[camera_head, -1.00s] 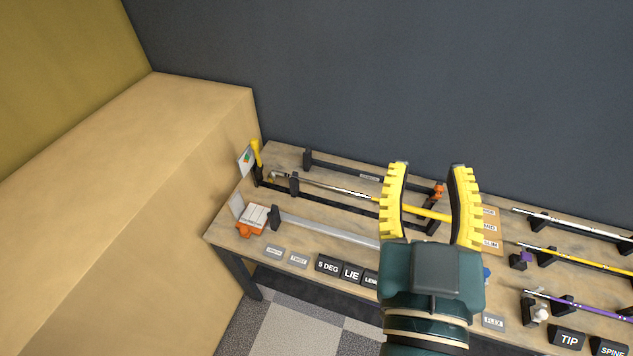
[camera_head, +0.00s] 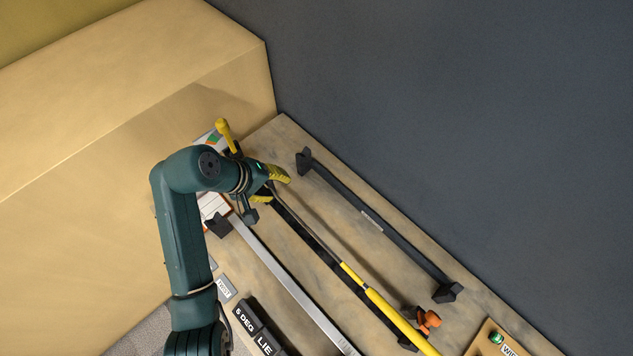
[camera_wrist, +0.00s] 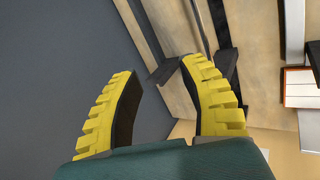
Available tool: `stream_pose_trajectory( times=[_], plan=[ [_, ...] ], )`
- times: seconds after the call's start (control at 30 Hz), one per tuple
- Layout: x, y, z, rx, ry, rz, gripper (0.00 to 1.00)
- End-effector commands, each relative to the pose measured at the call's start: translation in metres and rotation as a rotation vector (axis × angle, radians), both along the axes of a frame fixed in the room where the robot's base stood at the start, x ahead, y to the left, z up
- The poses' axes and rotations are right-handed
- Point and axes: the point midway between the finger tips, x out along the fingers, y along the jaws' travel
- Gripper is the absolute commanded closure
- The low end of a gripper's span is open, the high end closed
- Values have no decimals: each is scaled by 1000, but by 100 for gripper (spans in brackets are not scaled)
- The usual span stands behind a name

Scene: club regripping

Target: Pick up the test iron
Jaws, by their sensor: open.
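The test iron appears to be the club with the yellow grip (camera_head: 396,319) and thin steel shaft (camera_head: 318,243), lying along a long black rack on the bench. Its head end is hidden behind my gripper. My gripper (camera_head: 277,187) is at the rack's left end, above the bench, its yellow fingers spread. I cannot tell whether the fingers touch the club, and I cannot make the club out in the wrist view.
A black bar on end blocks (camera_head: 375,222) runs along the wall side. A flat silver bar (camera_head: 290,285) lies on the near side. An upright yellow handle (camera_head: 224,133) stands close behind my gripper. An orange clamp-like piece (camera_head: 428,320) is beside the yellow grip. Labelled blocks (camera_head: 258,325) line the front.

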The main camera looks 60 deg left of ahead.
Motion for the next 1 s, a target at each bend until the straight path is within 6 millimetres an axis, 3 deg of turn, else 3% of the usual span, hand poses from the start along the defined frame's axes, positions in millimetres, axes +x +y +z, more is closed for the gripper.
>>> stream_pose_trajectory(
  times=[0.03,0.1,0.23,0.37,0.63,1.0],
  plan=[
    [-22,17,-10,-1,1,61,58],
    [-43,31,-16,-5,2,119,58],
    [-60,44,-21,-7,2,168,58],
    [-48,44,-39,-10,4,166,58],
    [-15,49,-94,-9,5,165,58],
    [9,52,-140,-8,5,165,58]
  ],
)
